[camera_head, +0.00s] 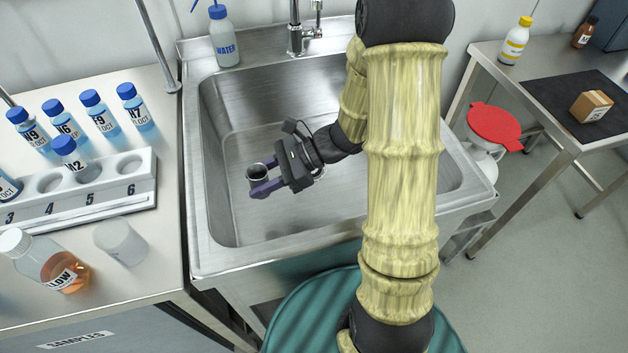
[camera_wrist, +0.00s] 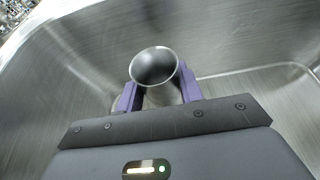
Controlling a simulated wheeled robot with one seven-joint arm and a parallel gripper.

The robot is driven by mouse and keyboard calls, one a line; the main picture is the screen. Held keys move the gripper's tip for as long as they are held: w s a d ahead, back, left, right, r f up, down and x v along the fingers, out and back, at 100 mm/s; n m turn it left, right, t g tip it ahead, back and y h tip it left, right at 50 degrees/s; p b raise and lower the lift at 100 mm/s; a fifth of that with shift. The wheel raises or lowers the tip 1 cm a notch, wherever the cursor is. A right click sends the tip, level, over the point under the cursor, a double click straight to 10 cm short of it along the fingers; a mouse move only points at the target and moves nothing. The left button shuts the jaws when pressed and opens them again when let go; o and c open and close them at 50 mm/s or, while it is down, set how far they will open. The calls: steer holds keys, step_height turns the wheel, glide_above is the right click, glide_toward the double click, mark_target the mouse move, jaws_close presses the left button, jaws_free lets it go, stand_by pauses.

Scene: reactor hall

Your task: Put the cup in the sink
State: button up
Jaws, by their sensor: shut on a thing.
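The cup (camera_head: 257,174) is a small metal cup with a dark interior, held between the purple fingers of my gripper (camera_head: 262,181). In the wrist view the cup (camera_wrist: 155,68) is between the two fingers with its open rim facing the camera. My gripper (camera_wrist: 160,92) is shut on it. The sink (camera_head: 222,215) is a stainless steel basin, and the cup and gripper are over its left part, within its walls. I cannot tell whether the cup touches the sink floor. My arm covers the sink's right part.
A water bottle (camera_head: 224,38) stands on the sink's back left ledge, near the faucet (camera_head: 299,38). The left bench holds a white rack (camera_head: 85,200), several blue-capped bottles and an orange-liquid bottle (camera_head: 52,266).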

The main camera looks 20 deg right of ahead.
steer(key=shift+f+b, duration=0.8)
steer(key=shift+f, duration=2.3)
steer(key=shift+f+b, duration=0.5)
steer(key=shift+f, duration=1.35)
steer(key=shift+f, duration=0.2)
steer(key=o, duration=1)
